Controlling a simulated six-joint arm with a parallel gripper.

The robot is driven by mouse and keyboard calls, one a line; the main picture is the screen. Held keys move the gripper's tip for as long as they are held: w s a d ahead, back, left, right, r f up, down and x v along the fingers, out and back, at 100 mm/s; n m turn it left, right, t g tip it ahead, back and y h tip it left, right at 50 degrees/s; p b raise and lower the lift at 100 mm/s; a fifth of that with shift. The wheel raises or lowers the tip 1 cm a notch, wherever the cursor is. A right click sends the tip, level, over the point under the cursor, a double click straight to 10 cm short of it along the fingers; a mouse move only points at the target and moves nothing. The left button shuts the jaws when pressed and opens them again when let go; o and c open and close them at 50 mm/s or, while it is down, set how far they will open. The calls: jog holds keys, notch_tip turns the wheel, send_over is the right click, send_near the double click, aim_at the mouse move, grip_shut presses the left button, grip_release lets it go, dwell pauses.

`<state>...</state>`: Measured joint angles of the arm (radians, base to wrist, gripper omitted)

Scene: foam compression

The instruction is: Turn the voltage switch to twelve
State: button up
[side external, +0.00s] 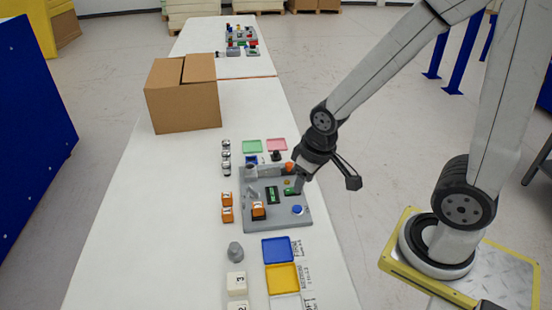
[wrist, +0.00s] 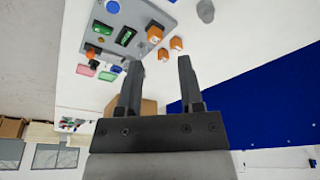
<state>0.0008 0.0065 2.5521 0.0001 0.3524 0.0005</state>
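The grey control panel (side external: 262,222) lies on the white table, and part of it shows at the top of the wrist view (wrist: 140,12). I cannot tell which part is the voltage switch, and no setting is legible. My gripper (side external: 298,186) is over the panel's right side and hides part of it. In the wrist view my gripper (wrist: 160,63) has its two fingers wide apart, with nothing between them.
Orange blocks (side external: 227,199) stand left of the panel. A green tray (side external: 252,146) and a pink tray (side external: 276,145) lie behind it. Blue (side external: 277,250) and yellow (side external: 283,279) trays lie in front. A cardboard box (side external: 183,108) stands farther back.

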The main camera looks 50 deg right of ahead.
jog(key=w+d+f+m+g, duration=0.1)
jog(key=w+d+f, duration=0.1)
jog(key=w, duration=0.5)
jog(key=w+d+f, duration=0.1)
jog(key=w+f, duration=0.1)
jog(key=w, duration=0.5)
jog(key=m+g, duration=0.2)
send_near(253, 190)
jog(key=shift+s+f, duration=0.25)
jog(key=shift+s, duration=0.15)
jog(key=shift+w+d+f, duration=0.15)
jog(key=shift+w+f, duration=0.1)
jog(key=shift+f, duration=0.2)
jog(key=shift+f, duration=3.9)
grip_shut()
